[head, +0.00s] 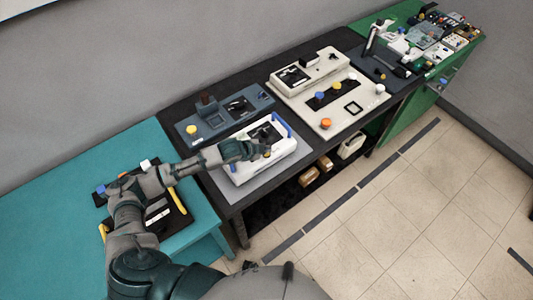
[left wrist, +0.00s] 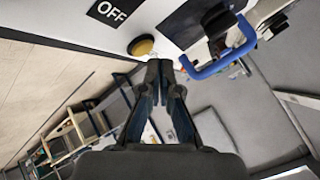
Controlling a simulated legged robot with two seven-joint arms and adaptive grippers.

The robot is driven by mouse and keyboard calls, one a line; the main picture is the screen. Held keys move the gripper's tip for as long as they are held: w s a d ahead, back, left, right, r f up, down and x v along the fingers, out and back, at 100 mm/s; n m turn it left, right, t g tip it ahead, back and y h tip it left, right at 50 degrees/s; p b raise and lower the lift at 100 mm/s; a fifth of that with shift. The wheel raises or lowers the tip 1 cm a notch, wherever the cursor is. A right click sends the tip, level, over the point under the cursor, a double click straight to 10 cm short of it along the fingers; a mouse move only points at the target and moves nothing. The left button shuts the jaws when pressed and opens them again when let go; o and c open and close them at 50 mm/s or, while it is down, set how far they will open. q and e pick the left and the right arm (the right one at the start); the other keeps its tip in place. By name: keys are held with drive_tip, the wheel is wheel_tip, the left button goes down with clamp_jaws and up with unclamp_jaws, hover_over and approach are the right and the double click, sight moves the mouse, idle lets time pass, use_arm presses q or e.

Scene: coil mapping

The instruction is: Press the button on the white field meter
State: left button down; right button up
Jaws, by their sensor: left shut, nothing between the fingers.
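The white field meter (head: 270,164) lies on a light grey mat on the dark bench, with a dark panel on top and a blue handle (head: 281,124) at its far right. In the left wrist view its white face (left wrist: 172,18) carries a black OFF label (left wrist: 112,11), a round yellow button (left wrist: 142,46) and the blue handle (left wrist: 224,62). My left gripper (head: 262,149) is over the meter, shut and empty. In the left wrist view its fingertips (left wrist: 161,66) are together just beside the yellow button; I cannot tell whether they touch it. My right gripper is not in view.
A blue-grey device (head: 220,122) with a yellow knob stands behind the meter. A cream panel (head: 342,112) with coloured knobs stands to its right. A teal table (head: 60,200) is at left. Small boxes (head: 309,176) sit on the lower shelf. The tiled floor in front is mostly clear.

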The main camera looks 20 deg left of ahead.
sight(265, 156)
use_arm(q)
drive_tip(key=shift+s+d+f, duration=0.15)
drive_tip(key=shift+s+f, duration=0.2)
drive_tip(key=shift+f, duration=0.25)
drive_tip(key=shift+s+d+f, duration=0.15)
drive_tip(key=shift+s+f, duration=0.15)
drive_tip(key=shift+f, duration=0.25)
idle(0.5)
drive_tip(key=shift+p, duration=0.45)
drive_tip(key=r+p, duration=0.4)
drive_tip(key=p, duration=0.1)
drive_tip(key=shift+w+a+r, duration=0.15)
drive_tip(key=shift+w+a, duration=0.1)
drive_tip(key=shift+w, duration=0.15)
drive_tip(key=shift+s+r+p, duration=0.1)
drive_tip(key=shift+r+p, duration=0.25)
drive_tip(key=shift+r, duration=0.2)
